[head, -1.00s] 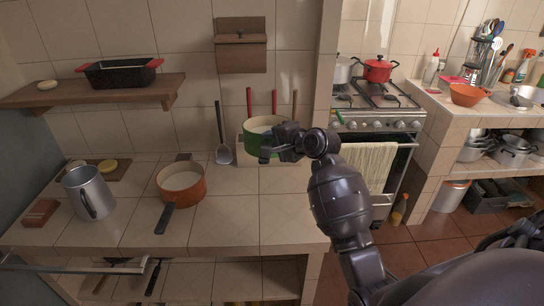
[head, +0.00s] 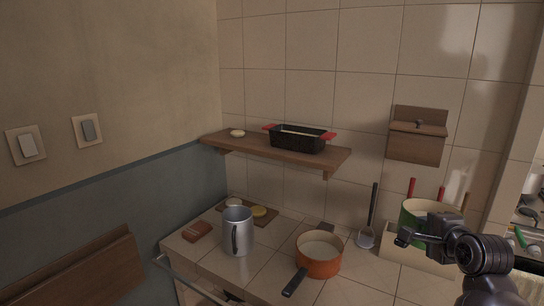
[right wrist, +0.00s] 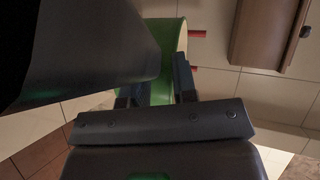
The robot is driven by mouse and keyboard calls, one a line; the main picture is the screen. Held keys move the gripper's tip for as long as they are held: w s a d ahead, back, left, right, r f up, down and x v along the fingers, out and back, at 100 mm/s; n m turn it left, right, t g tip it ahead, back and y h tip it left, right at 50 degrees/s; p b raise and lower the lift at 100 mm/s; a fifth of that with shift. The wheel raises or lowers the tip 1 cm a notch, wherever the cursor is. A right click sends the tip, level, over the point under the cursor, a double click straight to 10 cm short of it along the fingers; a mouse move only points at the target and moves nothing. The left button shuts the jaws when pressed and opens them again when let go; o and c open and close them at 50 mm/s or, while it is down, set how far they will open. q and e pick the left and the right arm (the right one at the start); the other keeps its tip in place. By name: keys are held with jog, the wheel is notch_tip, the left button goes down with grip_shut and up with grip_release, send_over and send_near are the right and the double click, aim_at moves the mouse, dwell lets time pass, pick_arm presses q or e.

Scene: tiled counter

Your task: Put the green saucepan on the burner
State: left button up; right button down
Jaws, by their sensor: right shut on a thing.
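The green saucepan (head: 414,211) is at the right of the head view, at the pale utensil holder by the tiled wall. My right gripper (head: 408,238) is at its near side and is shut on it. In the right wrist view the green saucepan (right wrist: 165,55) shows between the fingers of the right gripper (right wrist: 155,92), with a dark arm part hiding much of it. I cannot tell whether the pan touches the counter. Part of the stove (head: 529,212) with its burners shows at the right edge. My left gripper is out of view.
An orange saucepan (head: 318,262), a metal jug (head: 238,238) and a ladle (head: 367,238) stand along the counter. A wall shelf (head: 270,150) carries a black dish (head: 298,140). A wall edge (head: 514,150) stands between counter and stove.

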jog(key=s+a+f, duration=0.9)
jog(key=s+a, duration=0.3)
jog(key=a, duration=0.2)
jog(key=shift+s+a+f, duration=0.25)
jog(key=shift+a, duration=0.1)
